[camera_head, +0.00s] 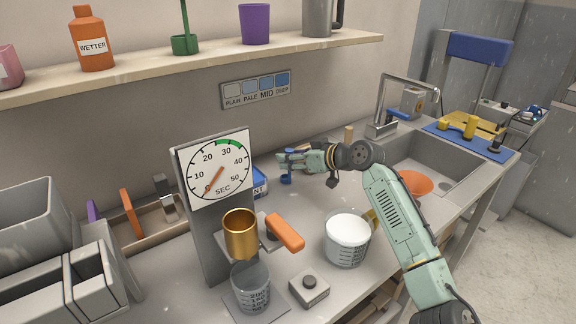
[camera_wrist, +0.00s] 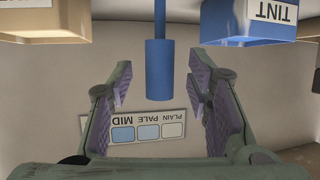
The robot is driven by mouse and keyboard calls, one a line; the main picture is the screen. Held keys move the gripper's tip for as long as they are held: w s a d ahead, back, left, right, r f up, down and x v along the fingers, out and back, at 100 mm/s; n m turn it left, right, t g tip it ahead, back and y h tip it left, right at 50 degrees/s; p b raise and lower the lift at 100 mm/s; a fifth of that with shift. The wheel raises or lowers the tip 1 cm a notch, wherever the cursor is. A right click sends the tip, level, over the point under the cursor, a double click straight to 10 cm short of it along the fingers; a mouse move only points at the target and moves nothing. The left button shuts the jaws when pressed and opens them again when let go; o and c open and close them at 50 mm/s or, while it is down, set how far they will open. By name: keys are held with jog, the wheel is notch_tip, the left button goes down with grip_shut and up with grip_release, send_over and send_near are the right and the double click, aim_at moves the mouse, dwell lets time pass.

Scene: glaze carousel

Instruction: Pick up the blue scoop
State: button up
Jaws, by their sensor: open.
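The blue scoop shows in the wrist view as a blue rod with a thicker blue handle (camera_wrist: 158,70), lined up between my two fingers with clear space on both sides. My gripper (camera_wrist: 160,88) is open and touches neither side of it. Whether the handle is in between the fingertips or just beyond them, I cannot tell. In the head view my gripper (camera_head: 283,160) is near the back wall, and a small blue piece (camera_head: 287,180), likely the scoop, shows just below it. The scoop's bowl is not clearly visible.
A blue TINT box (camera_wrist: 250,22) is beside the scoop, and a tan box (camera_wrist: 42,20) is on its other side. A dial stand (camera_head: 215,170) with a copper cup (camera_head: 240,233), a white-filled bucket (camera_head: 347,240) and a sink (camera_head: 440,165) stand nearby. A shelf (camera_head: 200,62) runs above.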

jog(key=shift+x, duration=0.95)
grip_shut()
